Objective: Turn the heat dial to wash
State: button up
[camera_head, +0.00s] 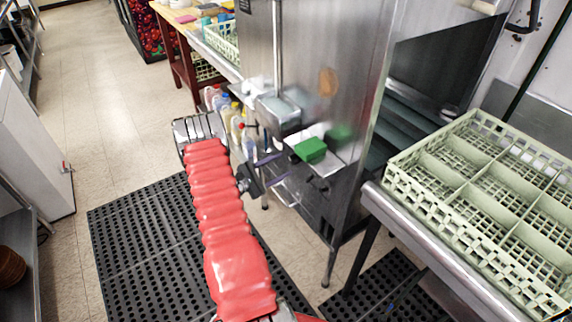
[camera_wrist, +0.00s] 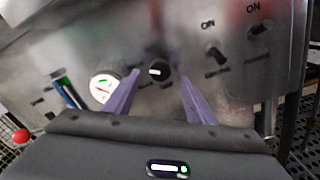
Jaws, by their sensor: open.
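In the wrist view a round black dial (camera_wrist: 158,72) with a white mark sits on the steel control panel (camera_wrist: 60,50). Small lettering around it is blurred, so I cannot read its setting. My gripper (camera_wrist: 157,78) is open, with one purple finger on each side of the dial in the picture. I cannot tell whether the fingers touch it. In the head view my gripper (camera_head: 283,166) is at the front of the steel dish machine (camera_head: 330,80), below a green block (camera_head: 310,150). The dial is not clear there.
A white gauge (camera_wrist: 102,87) is left of the dial. Two black switches marked ON, a nearer one (camera_wrist: 217,55) and a farther one (camera_wrist: 262,28), are to its right. A red ball (camera_wrist: 22,136) is at lower left. A pale green rack (camera_head: 440,185) stands right of the machine.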

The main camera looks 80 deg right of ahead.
jog(key=v, duration=1)
dwell(0.4)
